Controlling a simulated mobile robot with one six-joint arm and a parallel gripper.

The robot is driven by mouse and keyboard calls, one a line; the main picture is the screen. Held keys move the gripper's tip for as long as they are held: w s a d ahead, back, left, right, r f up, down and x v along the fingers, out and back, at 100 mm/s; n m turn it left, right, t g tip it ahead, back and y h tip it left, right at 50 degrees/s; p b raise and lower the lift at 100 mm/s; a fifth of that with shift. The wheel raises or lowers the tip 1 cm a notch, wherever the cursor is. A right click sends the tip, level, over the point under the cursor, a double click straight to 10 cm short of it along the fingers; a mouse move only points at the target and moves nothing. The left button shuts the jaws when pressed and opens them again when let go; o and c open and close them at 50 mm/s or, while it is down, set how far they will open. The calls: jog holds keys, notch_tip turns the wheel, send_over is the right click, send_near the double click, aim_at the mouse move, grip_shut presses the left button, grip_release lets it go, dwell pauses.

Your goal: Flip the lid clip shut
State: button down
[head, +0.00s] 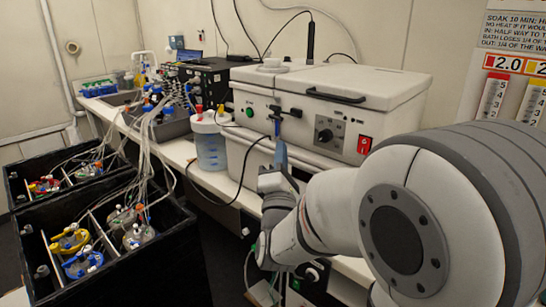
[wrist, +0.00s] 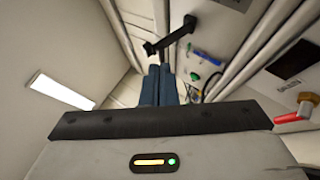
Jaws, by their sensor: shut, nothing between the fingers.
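The white bath (head: 300,152) stands on the bench with its lid (head: 385,88) down. The black lid clip (head: 285,111) sits on the front near the lid seam, with a short bar across and a stem below it. It also shows in the wrist view (wrist: 170,37), just beyond my fingertips. My gripper (head: 280,145) points upward in front of the bath, directly below the clip. In the wrist view its blue fingers (wrist: 158,70) are together and empty. Their tips are close to the clip's stem; I cannot tell whether they touch.
The bath front carries a dial (head: 325,135), a red switch (head: 364,145) and a green button (head: 249,112). A blue-liquid bottle (head: 210,145) with tubing stands left of the bath. Black boxes (head: 150,265) with vessels are at lower left. A red-handled tap (wrist: 293,117) is at right in the wrist view.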

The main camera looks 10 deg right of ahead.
jog(key=p+x, duration=0.1)
jog(key=x, duration=0.5)
jog(key=shift+w, duration=0.2)
jog(key=shift+d+r+p, duration=0.1)
jog(key=shift+p, duration=0.2)
jog(key=shift+r+m+g+p, duration=0.35)
jog(key=shift+m+g+p, duration=0.05)
jog(key=shift+p, duration=0.05)
jog(key=shift+r+h, duration=0.15)
jog(key=shift+h, duration=0.15)
